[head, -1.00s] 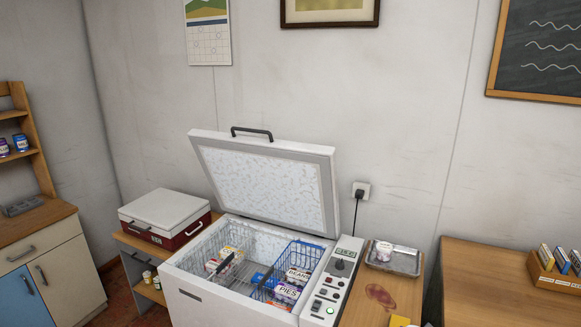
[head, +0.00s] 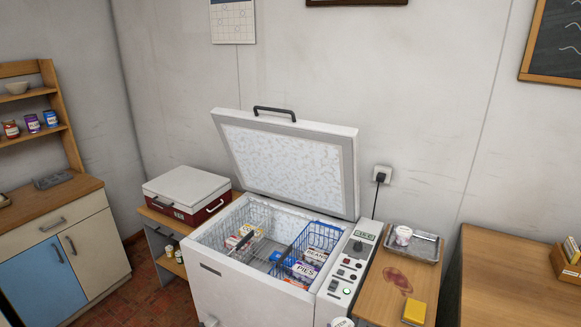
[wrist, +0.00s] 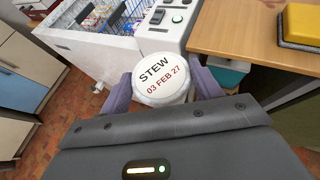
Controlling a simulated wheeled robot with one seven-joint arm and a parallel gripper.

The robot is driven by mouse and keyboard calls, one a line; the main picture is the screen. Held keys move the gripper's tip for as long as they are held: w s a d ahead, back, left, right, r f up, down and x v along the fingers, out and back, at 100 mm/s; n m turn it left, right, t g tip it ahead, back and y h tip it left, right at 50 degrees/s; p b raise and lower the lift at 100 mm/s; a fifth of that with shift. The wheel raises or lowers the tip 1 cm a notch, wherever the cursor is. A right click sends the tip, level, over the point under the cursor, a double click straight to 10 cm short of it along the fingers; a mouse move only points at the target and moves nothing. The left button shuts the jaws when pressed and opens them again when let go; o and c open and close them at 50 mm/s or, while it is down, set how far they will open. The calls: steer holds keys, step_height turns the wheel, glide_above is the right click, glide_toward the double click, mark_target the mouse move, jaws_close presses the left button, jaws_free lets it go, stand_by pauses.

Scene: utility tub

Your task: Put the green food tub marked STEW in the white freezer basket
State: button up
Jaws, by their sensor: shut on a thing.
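My gripper (wrist: 163,88) is shut on the STEW tub (wrist: 160,80). In the wrist view its round white lid faces the camera and reads STEW, 03 FEB 27. The lid hides the tub's sides, so their green does not show. In the head view only a white lid edge (head: 341,322) shows at the bottom, in front of the freezer. The white freezer basket (head: 257,215) is the left wire basket inside the open chest freezer (head: 235,288), with several packs in it. The tub is outside the freezer.
A blue wire basket (head: 325,232) with packs marked BEANS and PIES fills the freezer's right side. The raised lid (head: 285,165) stands behind. A control panel (head: 352,268) and wooden table (head: 385,308) with a tray (head: 412,247) and yellow block (head: 414,313) are at right.

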steer(key=shift+s+d+f, duration=0.15)
steer(key=shift+s+f, duration=0.05)
steer(key=shift+f, duration=0.05)
steer(key=s+f, duration=0.4)
steer(key=f, duration=0.1)
stand_by(0.4)
steer(key=shift+w+a, duration=0.1)
steer(key=shift+a, duration=0.1)
